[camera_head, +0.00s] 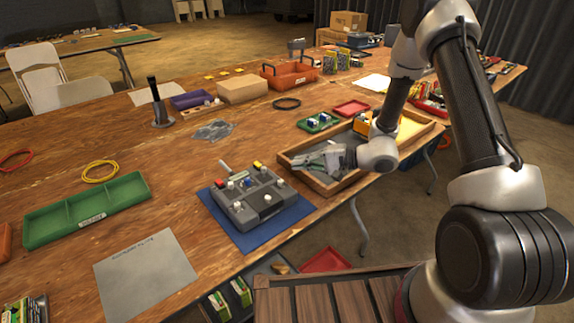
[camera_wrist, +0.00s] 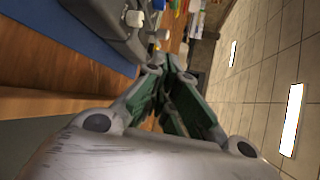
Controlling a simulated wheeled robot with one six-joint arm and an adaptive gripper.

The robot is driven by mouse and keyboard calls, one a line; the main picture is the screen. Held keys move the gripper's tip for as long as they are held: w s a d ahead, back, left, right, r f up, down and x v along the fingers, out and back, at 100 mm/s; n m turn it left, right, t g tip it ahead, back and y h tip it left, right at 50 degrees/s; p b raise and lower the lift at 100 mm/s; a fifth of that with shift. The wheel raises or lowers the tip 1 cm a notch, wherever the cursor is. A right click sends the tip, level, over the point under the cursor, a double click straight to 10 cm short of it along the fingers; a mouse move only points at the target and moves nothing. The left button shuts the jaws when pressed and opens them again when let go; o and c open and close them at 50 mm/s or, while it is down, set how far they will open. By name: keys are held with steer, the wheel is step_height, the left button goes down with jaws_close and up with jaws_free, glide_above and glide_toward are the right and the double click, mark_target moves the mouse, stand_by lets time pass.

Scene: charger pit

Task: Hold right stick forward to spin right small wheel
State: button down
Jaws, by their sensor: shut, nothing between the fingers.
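The grey control box (camera_head: 245,211) sits on a blue mat (camera_head: 225,232) near the front edge of the table. Its top carries several white knobs, a red and a yellow button and a pale lever at the back. One white knob (camera_head: 267,198) stands toward the right front. In the wrist view, part of the box (camera_wrist: 112,22) and a white knob (camera_wrist: 134,18) show at the top. I cannot make out a small wheel.
A green divided tray (camera_head: 90,215) and a grey sheet (camera_head: 145,272) lie to the left. A black post (camera_head: 155,103) stands farther back. Bare table lies left of the mat.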

steer(key=shift+v, duration=2.3)
